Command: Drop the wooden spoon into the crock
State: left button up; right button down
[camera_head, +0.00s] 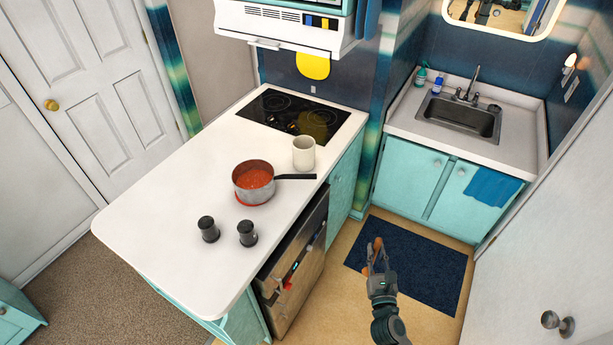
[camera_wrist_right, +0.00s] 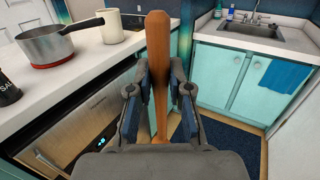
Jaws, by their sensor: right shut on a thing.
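The wooden spoon (camera_wrist_right: 158,70) is held in my right gripper (camera_wrist_right: 160,88), its brown shaft standing up between the two fingers in the right wrist view. In the head view the right gripper (camera_head: 376,268) is over the floor in front of the counter, and only a short part of the spoon (camera_head: 378,246) shows. The crock (camera_head: 304,153) is a cream cylinder standing upright on the white counter, behind the pot's handle. It also shows in the right wrist view (camera_wrist_right: 111,26), to the left of the spoon and apart from it. My left gripper is in neither view.
A saucepan of red sauce (camera_head: 254,181) sits on a red trivet, its handle pointing toward the crock's front. Two dark shakers (camera_head: 209,229) stand nearer the counter's front. A black cooktop (camera_head: 293,115) lies behind the crock. The counter's left part is clear.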

aim_at(312, 165)
jog(key=k+u, duration=0.35)
jog(key=u, duration=0.15)
jog(key=k+j+u, duration=0.2)
jog(key=u, duration=0.3)
jog(key=k+u, duration=0.1)
jog(key=u, duration=1.95)
jog(key=l+u, duration=0.1)
jog(key=u, duration=0.35)
jog(key=k+u, duration=0.1)
jog(key=u, duration=0.35)
jog(key=l+u, duration=0.1)
jog(key=u, duration=0.35)
jog(key=k+u, duration=0.15)
jog(key=u, duration=0.3)
jog(key=k+l, duration=0.1)
jog(key=k, duration=1.7)
jog(key=k+l+z, duration=0.15)
jog(key=k, duration=0.4)
jog(key=k+l+z, duration=0.15)
jog(key=k, duration=0.4)
jog(key=k+l+z, duration=0.15)
jog(key=k, duration=0.4)
